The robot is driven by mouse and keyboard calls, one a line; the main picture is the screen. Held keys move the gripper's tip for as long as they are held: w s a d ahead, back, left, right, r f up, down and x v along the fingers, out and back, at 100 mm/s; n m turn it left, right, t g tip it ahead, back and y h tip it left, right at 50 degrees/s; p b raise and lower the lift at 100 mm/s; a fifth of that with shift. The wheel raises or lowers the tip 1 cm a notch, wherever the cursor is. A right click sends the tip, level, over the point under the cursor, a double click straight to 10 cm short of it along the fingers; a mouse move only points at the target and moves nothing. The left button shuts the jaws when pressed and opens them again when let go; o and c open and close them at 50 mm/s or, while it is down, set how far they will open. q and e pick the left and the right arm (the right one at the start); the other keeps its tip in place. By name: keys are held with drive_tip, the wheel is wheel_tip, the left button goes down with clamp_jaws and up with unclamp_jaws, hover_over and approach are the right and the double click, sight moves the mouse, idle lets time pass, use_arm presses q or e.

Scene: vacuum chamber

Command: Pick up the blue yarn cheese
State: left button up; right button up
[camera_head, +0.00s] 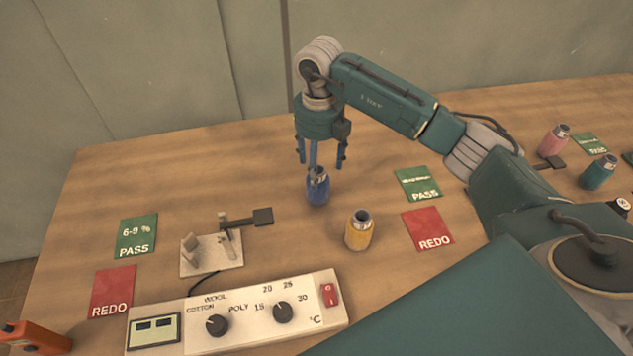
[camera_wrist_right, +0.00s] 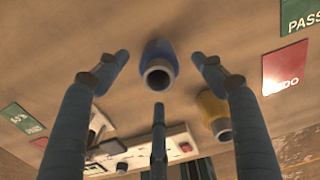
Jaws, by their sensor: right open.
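The blue yarn cheese (camera_head: 318,190) stands upright on the wooden table, near the middle of the head view. In the right wrist view the blue yarn cheese (camera_wrist_right: 158,66) shows its hollow top, between and beyond the fingers. My right gripper (camera_head: 319,163) points down over it with its fingers spread. In the right wrist view the open gripper (camera_wrist_right: 158,75) has nothing between its fingers. One finger overlaps the top of the cheese in the head view; I cannot tell whether they touch. My left gripper is not in view.
A yellow yarn cheese (camera_head: 359,231) stands close by, to the front right. A white metal stand (camera_head: 212,255) is at the left, behind a control box (camera_head: 250,315) with knobs. Green and red cards lie flat. A pink cheese (camera_head: 553,141) and a teal one (camera_head: 598,173) stand far right.

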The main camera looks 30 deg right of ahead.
sight(318, 198)
wheel_tip(318, 198, down, 6)
drive_tip(key=shift+a+r+p, duration=0.1)
drive_tip(key=shift+p, duration=1.15)
drive_tip(key=shift+f, duration=0.4)
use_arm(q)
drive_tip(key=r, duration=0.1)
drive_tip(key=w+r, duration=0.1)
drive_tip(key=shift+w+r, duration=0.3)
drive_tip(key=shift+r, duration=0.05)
use_arm(e)
drive_tip(key=shift+w, duration=0.1)
drive_tip(key=shift+c, duration=0.5)
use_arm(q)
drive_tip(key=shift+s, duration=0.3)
use_arm(e)
drive_tip(key=c, duration=1.2)
